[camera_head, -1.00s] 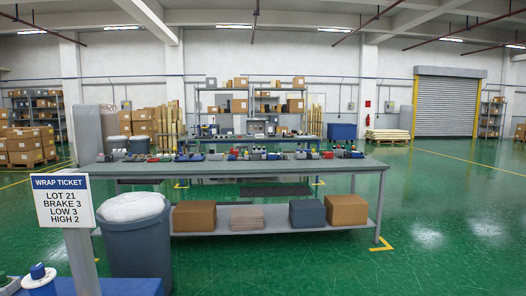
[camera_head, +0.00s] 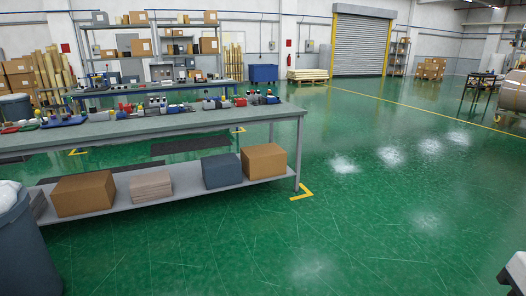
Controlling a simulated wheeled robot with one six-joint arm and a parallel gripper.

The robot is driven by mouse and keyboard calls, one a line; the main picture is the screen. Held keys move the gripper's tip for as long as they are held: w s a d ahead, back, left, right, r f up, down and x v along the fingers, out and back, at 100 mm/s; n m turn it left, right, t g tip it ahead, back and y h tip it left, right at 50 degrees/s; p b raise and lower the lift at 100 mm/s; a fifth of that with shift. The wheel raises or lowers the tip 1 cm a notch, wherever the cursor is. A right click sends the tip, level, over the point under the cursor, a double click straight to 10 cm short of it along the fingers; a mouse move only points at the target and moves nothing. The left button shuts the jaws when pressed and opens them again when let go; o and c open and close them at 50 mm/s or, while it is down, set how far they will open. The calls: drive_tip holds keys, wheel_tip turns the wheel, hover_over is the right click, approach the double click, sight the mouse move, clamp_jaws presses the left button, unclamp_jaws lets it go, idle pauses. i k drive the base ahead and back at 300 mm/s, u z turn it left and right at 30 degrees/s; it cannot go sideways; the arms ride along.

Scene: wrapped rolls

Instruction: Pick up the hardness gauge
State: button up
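A long workbench (camera_head: 170,125) with a grey-green top stands at the left.
The bench's lower shelf holds brown boxes (camera_head: 264,161), a dark box (camera_head: 221,171) and a flat stack (camera_head: 151,186). A grey bin (camera_head: 27,250) stands at the lower left. Open green floor (camera_head: 370,215) lies right of the bench. A partly cut-off object (camera_head: 515,272) is at lower right.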

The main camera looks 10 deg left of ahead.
sight(70, 100)
drive_tip(key=i, duration=9.5)
drive_tip(key=u, duration=1.8)
drive_tip(key=i, duration=3.6)
